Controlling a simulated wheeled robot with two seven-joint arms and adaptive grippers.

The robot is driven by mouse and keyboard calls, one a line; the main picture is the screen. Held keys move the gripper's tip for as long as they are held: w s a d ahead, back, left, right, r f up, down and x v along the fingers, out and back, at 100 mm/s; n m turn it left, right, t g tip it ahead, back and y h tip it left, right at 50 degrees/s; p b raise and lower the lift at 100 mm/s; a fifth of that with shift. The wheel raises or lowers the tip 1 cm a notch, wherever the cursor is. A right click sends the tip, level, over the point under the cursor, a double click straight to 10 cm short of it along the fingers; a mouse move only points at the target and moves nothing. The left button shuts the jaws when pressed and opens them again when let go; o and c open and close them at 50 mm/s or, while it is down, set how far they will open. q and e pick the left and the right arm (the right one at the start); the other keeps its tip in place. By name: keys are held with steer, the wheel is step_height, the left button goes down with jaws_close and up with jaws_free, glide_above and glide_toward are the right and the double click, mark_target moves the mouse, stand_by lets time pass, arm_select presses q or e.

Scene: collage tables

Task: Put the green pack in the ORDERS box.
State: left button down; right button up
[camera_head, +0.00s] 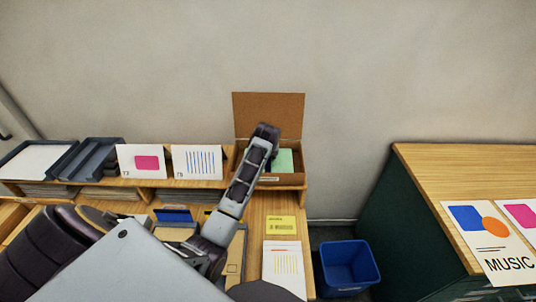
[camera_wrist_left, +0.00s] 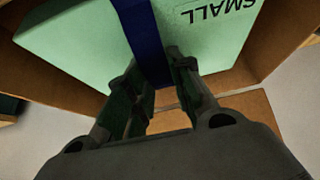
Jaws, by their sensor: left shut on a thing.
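The green pack (camera_wrist_left: 85,40) has a dark blue band and the word SMALL on it. My left gripper (camera_wrist_left: 152,72) is shut on it, with one finger on each side of the band in the left wrist view. In the head view the pale green pack (camera_head: 284,161) shows inside the open cardboard box (camera_head: 268,107), whose lid stands up at the back. My left arm reaches over the box and hides its left part and the gripper's fingers. I cannot tell whether the pack touches the box floor. A small label on the box front is unreadable. My right gripper is not in view.
Cards with a pink shape (camera_head: 147,162) and blue stripes (camera_head: 197,163) stand left of the box, beside grey trays (camera_head: 92,160). A yellow card (camera_head: 282,225) lies on the table in front. A blue bin (camera_head: 349,266) stands right, before a second table (camera_head: 450,175).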

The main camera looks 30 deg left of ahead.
arm_select(q)
steer(key=shift+r, duration=0.1)
steer(key=c, duration=1.6)
jaws_free()
steer(key=o, duration=0.3)
steer(key=shift+o, duration=0.2)
steer(key=b+v, duration=0.2)
steer(key=v, duration=1)
